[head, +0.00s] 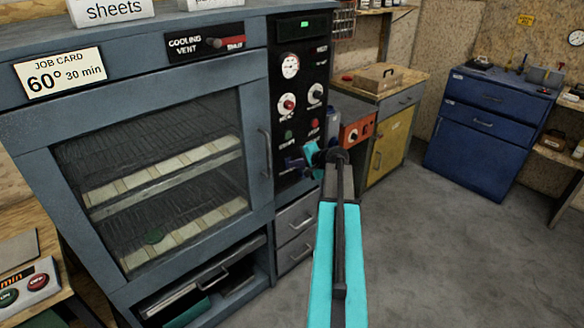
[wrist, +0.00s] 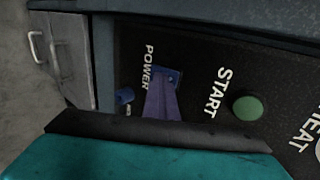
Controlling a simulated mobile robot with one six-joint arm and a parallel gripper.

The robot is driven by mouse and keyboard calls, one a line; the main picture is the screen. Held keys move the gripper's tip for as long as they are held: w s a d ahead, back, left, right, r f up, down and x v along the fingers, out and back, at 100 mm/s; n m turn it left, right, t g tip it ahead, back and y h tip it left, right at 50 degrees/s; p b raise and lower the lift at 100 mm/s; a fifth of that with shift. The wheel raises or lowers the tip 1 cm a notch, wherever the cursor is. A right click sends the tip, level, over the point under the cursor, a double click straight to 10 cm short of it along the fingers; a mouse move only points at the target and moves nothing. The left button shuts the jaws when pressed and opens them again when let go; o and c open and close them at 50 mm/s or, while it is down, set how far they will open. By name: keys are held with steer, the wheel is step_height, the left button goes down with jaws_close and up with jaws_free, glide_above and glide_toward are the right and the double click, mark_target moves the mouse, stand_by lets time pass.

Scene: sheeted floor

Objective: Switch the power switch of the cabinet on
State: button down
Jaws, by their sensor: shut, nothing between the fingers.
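The grey cabinet (head: 258,90) stands at left centre in the head view, with a black control panel (head: 317,55) on its right side. In the wrist view the white POWER label (wrist: 147,68) is beside a small blue plate (wrist: 172,74), apparently the power switch. My gripper (head: 297,163) is shut and empty at the lower part of the panel, and hides that part in the head view. In the wrist view a purple tapered shape (wrist: 160,102), seemingly my fingers, overlaps the plate. I cannot tell contact or the switch's position.
The green START button (wrist: 246,107) is close by, and dials and knobs are higher on the panel. Grey drawers (head: 295,220) are below it. A wooden bench with a yellow door (head: 388,147) and a blue drawer unit (head: 485,125) stand to the right. Grey floor is clear at lower right.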

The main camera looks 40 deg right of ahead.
steer(key=shift+w+r, duration=0.15)
steer(key=shift+r, duration=0.35)
steer(key=shift+a, duration=0.1)
steer(key=shift+f, duration=0.1)
steer(key=f+b+v, duration=0.1)
steer(key=b+v, duration=0.1)
steer(key=v, duration=1.1)
steer(key=shift+s, duration=0.7)
steer(key=shift+r, duration=0.1)
